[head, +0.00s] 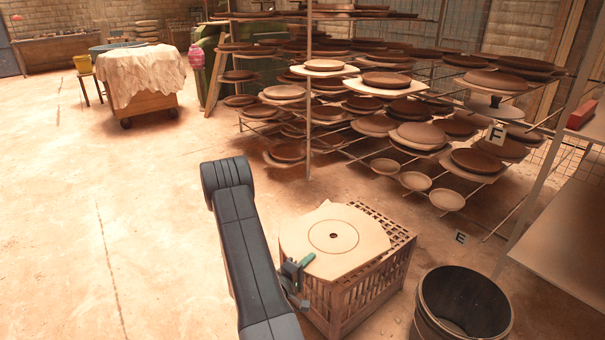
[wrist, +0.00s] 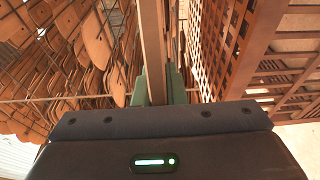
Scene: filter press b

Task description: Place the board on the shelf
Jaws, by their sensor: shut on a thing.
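The board (head: 358,222) is a pale, flat wooden panel with cut corners, a dark ring and a small central hole. In the head view it lies level over the crate. My gripper (head: 306,260) is shut on its near left edge. In the wrist view the board (wrist: 152,40) shows edge-on between the green fingers (wrist: 157,86), with a narrow gap between it and the crate. A tall rack (head: 309,100) at the back holds several boards and round discs. A pale shelf (head: 570,240) stands at the right. I cannot tell which one is the task's shelf.
The slatted wooden crate (head: 372,285) stands below the board. A dark open bin (head: 463,300) is close on its right. Small tags marked F (head: 495,134) and E (head: 461,238) hang near the rack. The floor on the left is clear up to a cloth-covered cart (head: 141,75).

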